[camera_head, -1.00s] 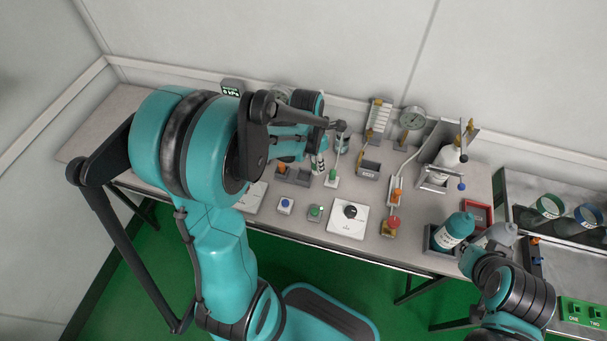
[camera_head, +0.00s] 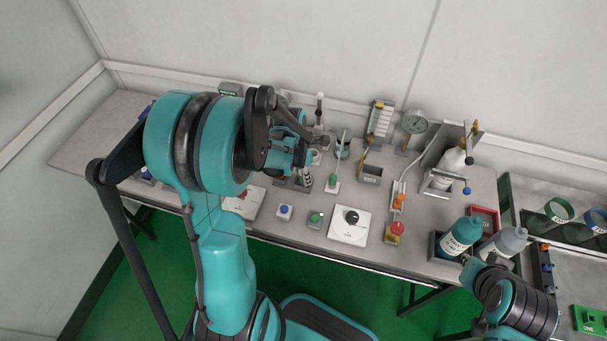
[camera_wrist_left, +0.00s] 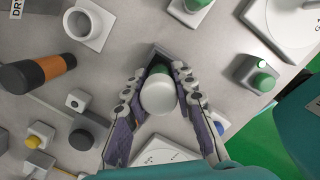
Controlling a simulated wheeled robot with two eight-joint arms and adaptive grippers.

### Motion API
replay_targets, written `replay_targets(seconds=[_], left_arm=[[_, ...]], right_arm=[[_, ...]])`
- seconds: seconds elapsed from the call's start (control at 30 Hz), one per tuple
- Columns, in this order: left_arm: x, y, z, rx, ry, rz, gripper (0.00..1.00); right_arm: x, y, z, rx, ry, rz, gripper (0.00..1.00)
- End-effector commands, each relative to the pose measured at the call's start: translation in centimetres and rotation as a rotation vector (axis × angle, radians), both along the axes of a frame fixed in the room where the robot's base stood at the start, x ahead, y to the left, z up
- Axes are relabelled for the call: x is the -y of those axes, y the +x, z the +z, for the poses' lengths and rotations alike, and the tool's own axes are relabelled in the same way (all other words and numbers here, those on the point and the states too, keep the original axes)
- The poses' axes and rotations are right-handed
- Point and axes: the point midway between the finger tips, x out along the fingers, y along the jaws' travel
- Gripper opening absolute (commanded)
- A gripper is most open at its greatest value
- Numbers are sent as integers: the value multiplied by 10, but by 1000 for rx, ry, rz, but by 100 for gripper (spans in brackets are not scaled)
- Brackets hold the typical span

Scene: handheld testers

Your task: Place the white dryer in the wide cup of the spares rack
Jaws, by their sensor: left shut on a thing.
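My left gripper (camera_wrist_left: 160,110) is shut on a white, round-topped piece (camera_wrist_left: 158,96) with a green band; this looks like the white dryer. In the left wrist view a dark, grey-rimmed socket (camera_wrist_left: 150,56) lies behind it, and I cannot tell whether the piece is in it or above it. In the head view my left gripper (camera_head: 300,150) is over the back middle of the bench, with a striped piece (camera_head: 306,178) below it. A wide white cup on a square base (camera_wrist_left: 84,26) stands up and left in the wrist view. My right gripper's fingers are hidden.
An orange-and-black cylinder (camera_wrist_left: 38,74) lies left in the wrist view. A dial box (camera_head: 350,224), green button (camera_head: 316,219) and blue button (camera_head: 284,212) sit in front. A teal bottle (camera_head: 461,235) stands right.

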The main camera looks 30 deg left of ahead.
Motion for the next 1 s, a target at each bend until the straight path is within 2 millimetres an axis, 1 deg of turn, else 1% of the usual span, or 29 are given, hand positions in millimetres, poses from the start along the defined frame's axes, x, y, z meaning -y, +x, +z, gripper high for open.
replay_targets(seconds=[0.03,0.1,0.47,0.57,0.67,0.77,0.9,1.0], left_arm=[[0,0,-2,0,0,0,31],[0,0,-1,0,0,0,46],[0,0,-1,0,0,0,46],[0,0,3,0,0,0,46],[-1,-1,15,0,0,1,46],[-2,-4,36,0,0,1,46],[-5,-9,69,0,0,2,46],[-7,-11,90,0,0,1,46]], right_arm=[[0,0,-2,0,0,0,0],[0,0,-1,0,0,0,0],[0,0,-1,0,0,0,0],[0,0,3,0,0,0,0],[0,0,9,0,0,0,0],[0,0,19,0,0,0,0],[0,0,34,0,0,0,0],[0,0,42,0,0,0,0]])
